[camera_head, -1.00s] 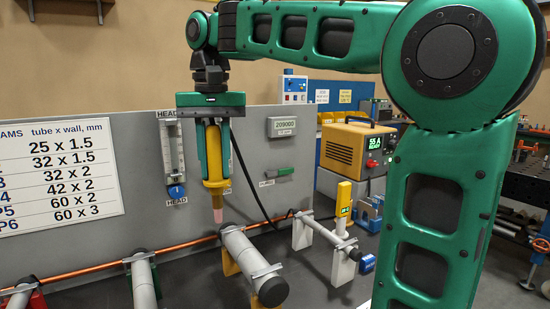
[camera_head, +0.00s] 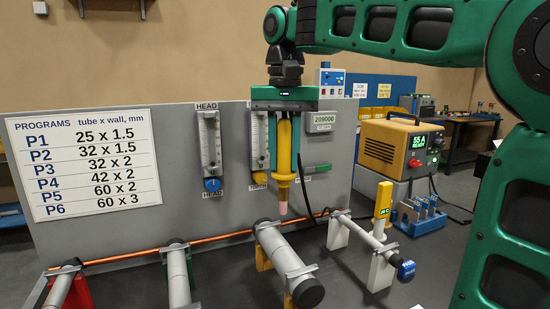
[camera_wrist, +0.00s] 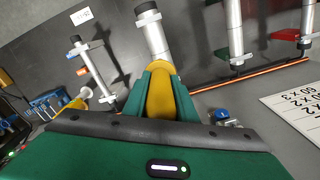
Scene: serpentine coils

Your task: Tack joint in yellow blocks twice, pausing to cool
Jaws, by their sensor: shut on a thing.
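My gripper (camera_head: 284,160) is shut on a yellow torch (camera_head: 284,188) with a pale pink nozzle. The torch points down, its tip above and slightly right of the far end of a grey tube (camera_head: 284,250). That tube rests in yellow blocks (camera_head: 289,300), with clamp strips across it and a dark cap at its near end. A gap seems to show between the nozzle and the tube. In the wrist view the torch (camera_wrist: 160,95) lies between my green fingers and hides the tube's far part; the tube (camera_wrist: 156,38) shows beyond it. The joint itself is not clear.
A copper pipe (camera_head: 130,257) runs along the foot of the grey panel (camera_head: 190,110). A yellow power unit (camera_head: 395,143) reads 55 A. A flow meter (camera_head: 210,142) hangs left of the torch.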

